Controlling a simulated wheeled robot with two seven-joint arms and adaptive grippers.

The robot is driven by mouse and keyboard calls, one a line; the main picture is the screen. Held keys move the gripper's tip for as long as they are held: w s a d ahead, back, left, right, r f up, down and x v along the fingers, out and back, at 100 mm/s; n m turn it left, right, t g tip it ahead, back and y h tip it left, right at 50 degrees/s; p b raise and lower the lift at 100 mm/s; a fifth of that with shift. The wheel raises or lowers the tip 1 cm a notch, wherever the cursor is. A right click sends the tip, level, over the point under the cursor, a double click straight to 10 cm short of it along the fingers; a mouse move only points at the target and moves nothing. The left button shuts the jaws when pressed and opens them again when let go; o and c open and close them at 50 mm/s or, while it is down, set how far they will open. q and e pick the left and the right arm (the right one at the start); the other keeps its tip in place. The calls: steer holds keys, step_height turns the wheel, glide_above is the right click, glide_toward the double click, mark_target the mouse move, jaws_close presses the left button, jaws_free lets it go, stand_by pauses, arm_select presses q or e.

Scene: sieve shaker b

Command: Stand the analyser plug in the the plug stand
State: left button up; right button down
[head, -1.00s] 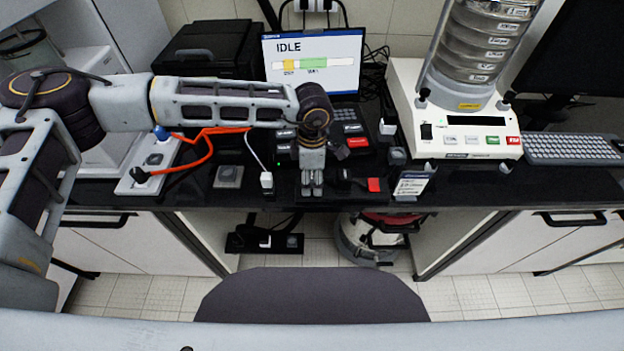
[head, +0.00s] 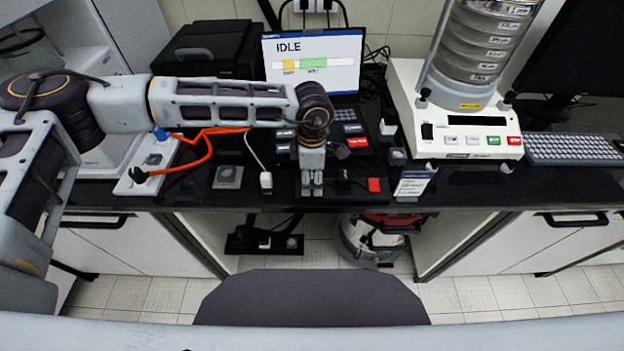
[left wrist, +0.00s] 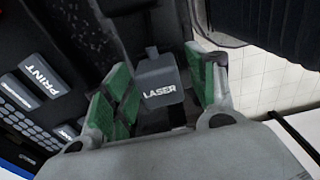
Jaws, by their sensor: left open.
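My left gripper (head: 312,188) is over the front edge of the black bench, pointing down. In the left wrist view, its green-padded fingers (left wrist: 160,88) are open, one on each side of a grey plug-like block (left wrist: 160,72) marked LASER. I take this block for the analyser plug; I cannot tell whether the pads touch it. In the head view the gripper hides it. A low grey square block (head: 228,177) lies on the bench to the left; I cannot tell whether it is the plug stand. My right gripper is not in view.
A white plug (head: 266,181) on a white cable lies left of the gripper. A red-ended black object (head: 374,185) and a small label sign (head: 412,185) stand to the right. A power strip (head: 150,172) with an orange cable is further left. The sieve shaker (head: 460,110) is at right.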

mark_target(312, 174)
arm_select(q)
steer(key=shift+b, duration=0.4)
steer(key=shift+c, duration=0.2)
jaws_close()
stand_by(0.4)
steer(key=shift+r, duration=0.3)
steer(key=shift+r, duration=0.35)
steer(key=shift+r+p, duration=1.05)
steer(key=shift+r, duration=1.35)
steer(key=shift+r, duration=0.1)
steer(key=shift+r, duration=1.35)
